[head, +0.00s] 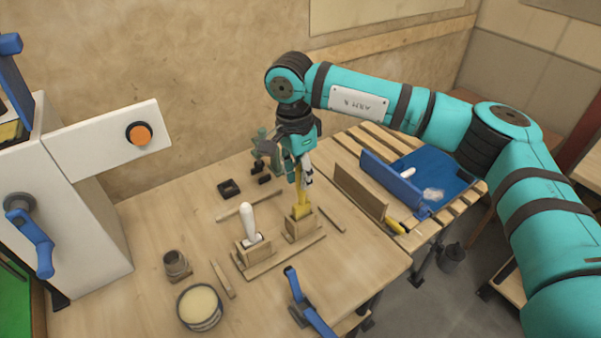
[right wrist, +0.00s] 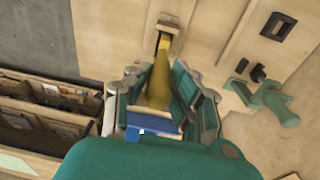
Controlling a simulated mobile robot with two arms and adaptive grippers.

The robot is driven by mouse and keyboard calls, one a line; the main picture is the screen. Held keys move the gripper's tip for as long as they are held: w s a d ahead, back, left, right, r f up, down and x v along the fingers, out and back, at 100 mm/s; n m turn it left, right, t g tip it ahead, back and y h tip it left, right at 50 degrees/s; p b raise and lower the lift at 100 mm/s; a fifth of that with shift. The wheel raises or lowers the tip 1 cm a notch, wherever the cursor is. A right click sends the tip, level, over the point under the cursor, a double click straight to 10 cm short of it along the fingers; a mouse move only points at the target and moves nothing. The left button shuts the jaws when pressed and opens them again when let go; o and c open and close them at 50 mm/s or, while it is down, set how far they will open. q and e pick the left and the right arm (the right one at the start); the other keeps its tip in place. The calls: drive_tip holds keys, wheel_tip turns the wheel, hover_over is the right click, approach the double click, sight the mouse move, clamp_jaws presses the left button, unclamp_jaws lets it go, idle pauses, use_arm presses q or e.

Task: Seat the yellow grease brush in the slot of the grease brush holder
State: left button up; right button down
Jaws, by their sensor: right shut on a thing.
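The yellow grease brush (head: 301,203) stands roughly upright under my right gripper (head: 300,178). My right gripper is shut on its upper part; the fingers also show around it in the right wrist view (right wrist: 155,92). The grease brush holder (head: 304,229) is a wooden block on a base board. The brush's wide lower end (right wrist: 164,43) is at the slot on top of the holder and looks to be in its mouth. How deep it sits is hidden. My left gripper is not in view.
A second block beside the holder carries a white-handled tool (head: 249,222). A tin of pale grease (head: 199,307), a small round pot (head: 176,264) and a blue clamp (head: 305,302) stand nearby. A blue mould (head: 437,178) lies on the slatted rack at right.

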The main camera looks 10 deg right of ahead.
sight(302, 203)
drive_tip(key=shift+f+b, duration=1.25)
drive_tip(key=shift+f, duration=0.5)
drive_tip(key=c, duration=1.1)
unclamp_jaws()
drive_tip(key=shift+r, duration=0.1)
drive_tip(key=r, duration=0.8)
drive_tip(key=a+r, duration=0.1)
drive_tip(key=r, duration=0.3)
drive_tip(key=o, duration=1.1)
